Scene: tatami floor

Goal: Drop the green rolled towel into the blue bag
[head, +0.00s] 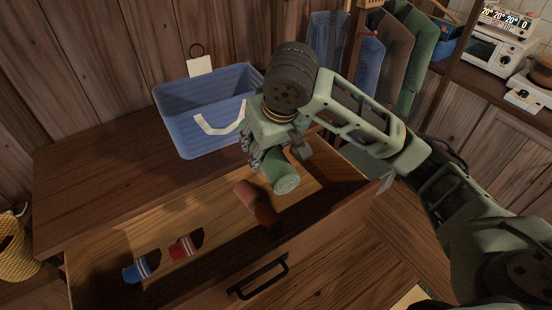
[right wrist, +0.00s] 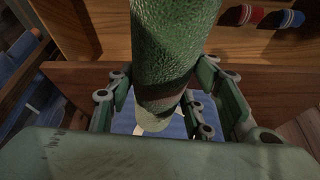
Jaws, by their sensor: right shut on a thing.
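The green rolled towel (head: 285,180) is held in my right gripper (head: 276,156), above the open drawer. In the right wrist view the towel (right wrist: 175,40) runs between the two fingers of the gripper (right wrist: 165,85). The blue bag (head: 195,112) stands upright and open on the dresser top, left of and behind the gripper, with a white handle on its front. The towel is apart from the bag, outside its opening. Some blue shows below the towel in the right wrist view. My left gripper is not in view.
The open wooden drawer (head: 110,255) holds a reddish-brown roll (head: 255,203), a red striped roll (head: 182,247) and a blue striped roll (head: 138,270). The dresser top (head: 95,185) is clear left of the bag. Blue, brown and green upright panels (head: 395,50) stand behind my arm.

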